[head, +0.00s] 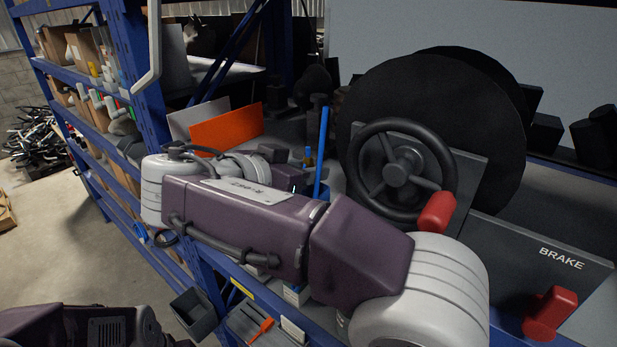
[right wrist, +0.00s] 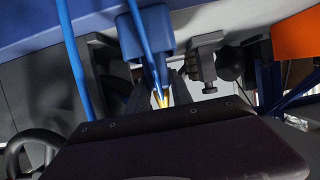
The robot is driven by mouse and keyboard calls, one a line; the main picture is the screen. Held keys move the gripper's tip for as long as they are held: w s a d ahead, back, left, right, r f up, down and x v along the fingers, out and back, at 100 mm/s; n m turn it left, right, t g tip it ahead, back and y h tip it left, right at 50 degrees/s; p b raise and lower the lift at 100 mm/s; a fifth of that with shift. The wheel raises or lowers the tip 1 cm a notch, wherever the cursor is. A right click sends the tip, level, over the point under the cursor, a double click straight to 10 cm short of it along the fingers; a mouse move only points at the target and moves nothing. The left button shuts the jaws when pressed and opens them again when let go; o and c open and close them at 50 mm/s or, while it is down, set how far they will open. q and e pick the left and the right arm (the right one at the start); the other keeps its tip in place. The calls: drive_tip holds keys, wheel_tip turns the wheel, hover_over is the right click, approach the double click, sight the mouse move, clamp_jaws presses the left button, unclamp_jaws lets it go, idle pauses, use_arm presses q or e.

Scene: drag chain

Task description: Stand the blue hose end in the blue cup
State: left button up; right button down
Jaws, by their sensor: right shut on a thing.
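My right gripper (right wrist: 158,97) is shut on the blue hose end, with dark fingers on both sides of its yellow tip (right wrist: 161,98). From there a thin blue length (right wrist: 137,30) runs up the right wrist view in front of the blue cup (right wrist: 162,33). Whether the hose end is inside the cup or only in front of it cannot be told. Another blue hose length (right wrist: 74,58) runs to the left, apart from the cup. In the head view a blue hose (head: 322,150) stands upright beyond my right arm, which hides much of the grip. My left gripper is out of view.
A black handwheel (head: 405,170) and a large black disc (head: 480,100) stand right of the hose. A BRAKE panel (head: 530,250) with a red handle (head: 550,313) is at the right. An orange panel (head: 227,128) stands to the left on the bench.

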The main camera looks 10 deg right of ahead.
drive_tip(key=shift+d+f, duration=0.1)
drive_tip(key=shift+f, duration=0.65)
drive_tip(key=shift+f+b, duration=0.2)
drive_tip(key=shift+b, duration=0.15)
drive_tip(key=c, duration=1.1)
unclamp_jaws()
drive_tip(key=shift+r, duration=0.1)
drive_tip(key=shift+r+p, duration=0.2)
drive_tip(key=shift+p, duration=0.15)
drive_tip(key=shift+s+a, duration=0.1)
drive_tip(key=shift+a, duration=0.2)
drive_tip(key=p+v, duration=0.4)
drive_tip(key=v, duration=0.7)
drive_tip(key=shift+s+r, duration=0.1)
drive_tip(key=shift+s, duration=0.15)
